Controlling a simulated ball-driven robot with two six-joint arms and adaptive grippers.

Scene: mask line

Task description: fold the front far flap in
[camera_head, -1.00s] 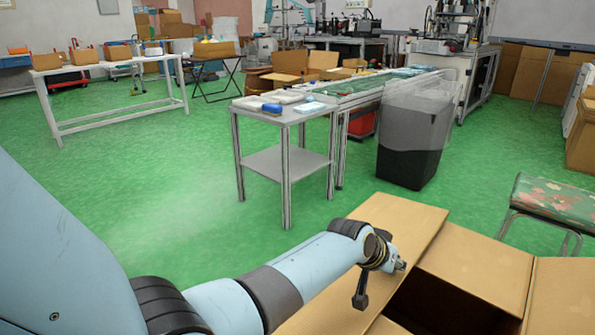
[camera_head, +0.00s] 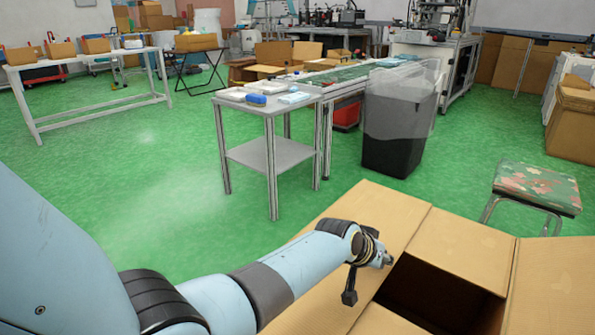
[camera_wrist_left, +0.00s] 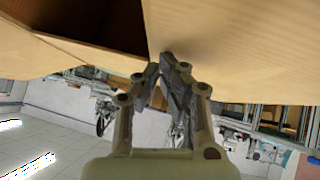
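The open cardboard box (camera_head: 430,293) is at the bottom right of the head view, with a dark interior. A wide left flap (camera_head: 378,212) lies spread outward. A far flap (camera_head: 462,245) shows beyond the opening, and a right flap (camera_head: 555,285) spreads to the right. My left gripper (camera_head: 386,259) is at the opening's left edge, by the inner edge of the left flap. In the left wrist view its fingertips (camera_wrist_left: 163,68) come together close to the cardboard, by the corner between two panels. I see no cardboard clearly between them. My right gripper is out of view.
Green floor (camera_head: 130,190) is clear at left.

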